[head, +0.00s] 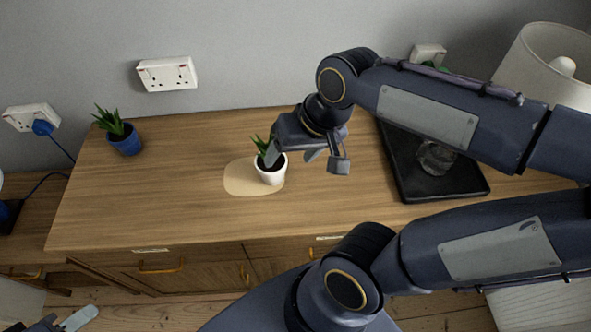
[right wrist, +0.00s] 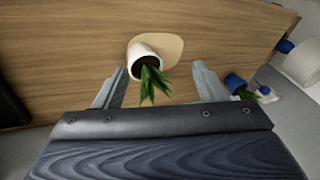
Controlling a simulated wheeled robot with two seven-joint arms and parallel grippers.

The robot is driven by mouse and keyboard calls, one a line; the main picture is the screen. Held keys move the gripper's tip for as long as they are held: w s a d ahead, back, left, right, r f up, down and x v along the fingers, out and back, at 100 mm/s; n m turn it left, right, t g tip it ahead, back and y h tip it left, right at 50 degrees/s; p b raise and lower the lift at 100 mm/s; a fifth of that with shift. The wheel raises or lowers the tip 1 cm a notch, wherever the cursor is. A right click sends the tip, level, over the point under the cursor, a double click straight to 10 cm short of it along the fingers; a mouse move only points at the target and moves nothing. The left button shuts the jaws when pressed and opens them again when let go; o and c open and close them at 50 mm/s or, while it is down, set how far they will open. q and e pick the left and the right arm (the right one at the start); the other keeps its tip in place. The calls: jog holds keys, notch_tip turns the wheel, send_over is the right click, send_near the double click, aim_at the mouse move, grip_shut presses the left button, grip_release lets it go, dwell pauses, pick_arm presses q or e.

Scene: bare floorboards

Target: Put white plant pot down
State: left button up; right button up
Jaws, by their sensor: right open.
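The white plant pot (head: 271,176) with a green spiky plant stands upright on the wooden sideboard (head: 180,200), on the right part of a pale rounded patch (head: 238,181). The pot also shows in the right wrist view (right wrist: 144,50), beyond the fingertips and nearer the left finger. My right gripper (head: 306,163) is open and empty.
A blue plant pot (head: 125,140) stands at the sideboard's back left. A black tray (head: 400,172) with a glass object (head: 436,157) is at the right, partly behind my right arm. A lamp (head: 545,70) stands at the far right. The sideboard's left front is clear.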

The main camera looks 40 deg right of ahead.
jog(key=s+a, duration=0.1)
jog(key=s+f+n+t, duration=0.1)
jog(key=s, duration=0.1)
jog(key=s+a+t+y, duration=0.1)
jog(key=s, duration=0.1)
jog(key=shift+a+f+n, duration=0.15)
jog(key=shift+a+n, duration=0.15)
jog(key=shift+n, duration=0.1)
